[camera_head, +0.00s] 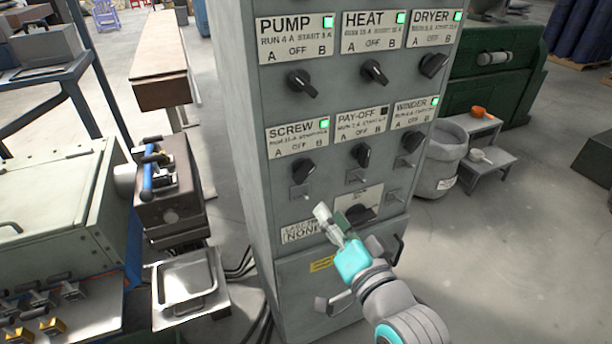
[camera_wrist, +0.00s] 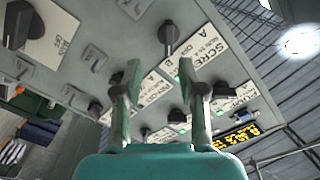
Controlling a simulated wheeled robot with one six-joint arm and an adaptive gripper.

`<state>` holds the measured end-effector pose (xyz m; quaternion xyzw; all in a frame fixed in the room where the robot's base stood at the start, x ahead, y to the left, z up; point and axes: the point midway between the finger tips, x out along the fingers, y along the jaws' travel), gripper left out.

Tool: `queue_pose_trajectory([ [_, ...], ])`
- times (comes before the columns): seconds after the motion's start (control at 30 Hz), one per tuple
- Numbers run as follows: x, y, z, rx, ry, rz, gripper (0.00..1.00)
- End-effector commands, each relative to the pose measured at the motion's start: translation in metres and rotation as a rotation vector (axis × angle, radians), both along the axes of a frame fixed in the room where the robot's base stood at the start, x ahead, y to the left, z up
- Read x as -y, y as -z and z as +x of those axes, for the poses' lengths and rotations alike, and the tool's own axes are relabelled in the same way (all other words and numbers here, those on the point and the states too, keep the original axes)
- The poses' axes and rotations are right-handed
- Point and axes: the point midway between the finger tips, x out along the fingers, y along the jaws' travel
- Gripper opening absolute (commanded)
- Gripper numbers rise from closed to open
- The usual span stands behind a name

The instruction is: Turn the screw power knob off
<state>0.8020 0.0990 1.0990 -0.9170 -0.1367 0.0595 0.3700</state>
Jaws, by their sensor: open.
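The screw knob (camera_head: 303,169) is a black rotary switch on the grey control cabinet, below the white SCREW label (camera_head: 297,138). The small lamp beside the SCREW lettering (camera_head: 323,124) glows green. The knob's exact setting is hard to read. My gripper (camera_head: 336,217) is open and empty, below and right of the screw knob, in front of the panel's bottom knob. In the wrist view, the open fingers of my gripper (camera_wrist: 157,76) point at the panel. The screw knob (camera_wrist: 172,40) shows above them, apart from both fingers, next to the SCREW label (camera_wrist: 213,40).
The pay-off knob (camera_head: 361,155) and winder knob (camera_head: 411,141) sit to the right. The pump knob (camera_head: 301,83) and heat knob (camera_head: 374,71) are above. The bottom knob (camera_head: 360,213) is close to my gripper. A grey bin (camera_head: 440,165) stands right of the cabinet.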

Motion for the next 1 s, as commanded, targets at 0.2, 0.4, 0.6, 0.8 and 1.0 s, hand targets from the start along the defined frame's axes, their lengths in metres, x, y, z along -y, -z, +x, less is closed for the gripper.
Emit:
queue_pose_trajectory([
  [0.2, -0.006, -0.015, 0.008, 0.003, -0.016, 0.020, 0.41],
  [0.4, -0.013, -0.015, 0.029, 0.002, -0.017, 0.020, 0.41],
  [0.6, -0.024, -0.015, 0.063, 0.002, -0.016, 0.020, 0.41],
  [0.8, -0.034, -0.015, 0.092, 0.002, -0.016, 0.019, 0.41],
  [1.0, -0.038, -0.015, 0.106, 0.003, -0.016, 0.019, 0.41],
])
